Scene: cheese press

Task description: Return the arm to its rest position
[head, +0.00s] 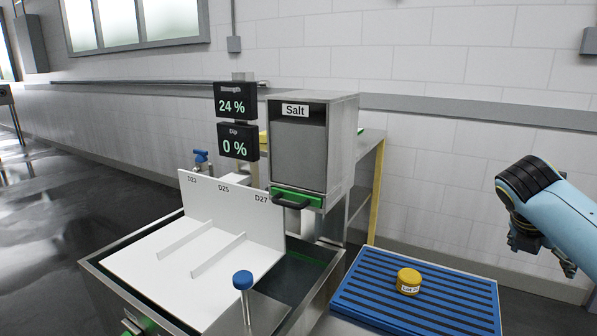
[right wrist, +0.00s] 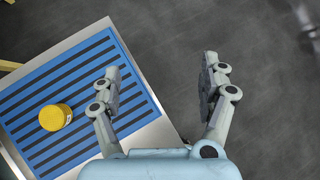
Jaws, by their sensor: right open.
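My right gripper (head: 525,235) is at the right of the head view, raised beside the blue slatted rack and apart from it. In the right wrist view its two fingers (right wrist: 160,85) are spread wide with nothing between them but floor beyond. The gripper is open and empty. A small yellow cheese (head: 409,281) with a white lot label sits on the blue rack (head: 361,287). The cheese also shows at the left of the right wrist view (right wrist: 55,117), clear of the fingers. My left gripper is not in view.
A steel salt box (head: 342,140) with a black handle stands behind a tank with a white divided board (head: 160,255). Two displays (head: 237,101) read 24 % and 0 %. A blue-topped knob (head: 243,280) rises in front. Grey floor (right wrist: 255,90) lies open beside the rack.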

